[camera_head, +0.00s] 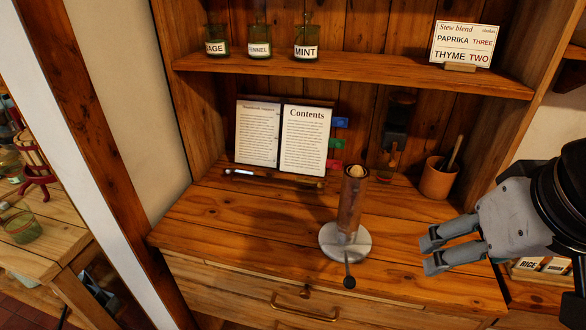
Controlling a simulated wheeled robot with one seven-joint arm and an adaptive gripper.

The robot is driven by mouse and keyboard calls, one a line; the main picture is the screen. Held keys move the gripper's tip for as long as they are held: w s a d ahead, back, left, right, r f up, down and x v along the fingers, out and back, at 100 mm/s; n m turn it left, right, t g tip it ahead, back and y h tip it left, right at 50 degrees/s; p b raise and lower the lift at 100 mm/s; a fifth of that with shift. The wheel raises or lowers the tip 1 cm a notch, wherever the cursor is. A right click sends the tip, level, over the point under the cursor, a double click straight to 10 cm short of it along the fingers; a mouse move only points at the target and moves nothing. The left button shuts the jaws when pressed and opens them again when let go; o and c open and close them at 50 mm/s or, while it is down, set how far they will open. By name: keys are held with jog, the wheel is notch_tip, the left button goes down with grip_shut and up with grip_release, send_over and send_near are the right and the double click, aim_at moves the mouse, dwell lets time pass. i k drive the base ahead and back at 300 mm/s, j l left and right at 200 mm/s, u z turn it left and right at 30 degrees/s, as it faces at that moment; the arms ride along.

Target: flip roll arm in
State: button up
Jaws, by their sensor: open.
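A wooden upright roll (350,205) stands on a round grey base (333,243) near the front middle of the pine counter. A pale rounded piece shows at its top. A thin dark arm with a black ball end (349,282) reaches from the base area toward the counter's front edge, in front of the drawer. Where this arm joins is hard to make out. My gripper (431,254) is to the right of the stand, at about the height of its base in the picture. Its fingers point left, apart and empty, and touch nothing.
An open book (305,140) on a rest stands at the back. A terracotta pot (438,179) holds a utensil at back right. Labelled jars (306,42) and a recipe card (465,44) sit on the shelf. The counter left of the stand is clear.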

aim_at(349, 281)
jog(key=u, duration=0.4)
jog(key=z, duration=1.15)
jog(key=j+u, duration=0.2)
jog(key=u, duration=0.25)
jog(key=j+u, duration=0.2)
jog(key=u, duration=0.2)
jog(key=k+j, duration=0.9)
jog(key=j, duration=0.2)
jog(key=k+u, duration=0.05)
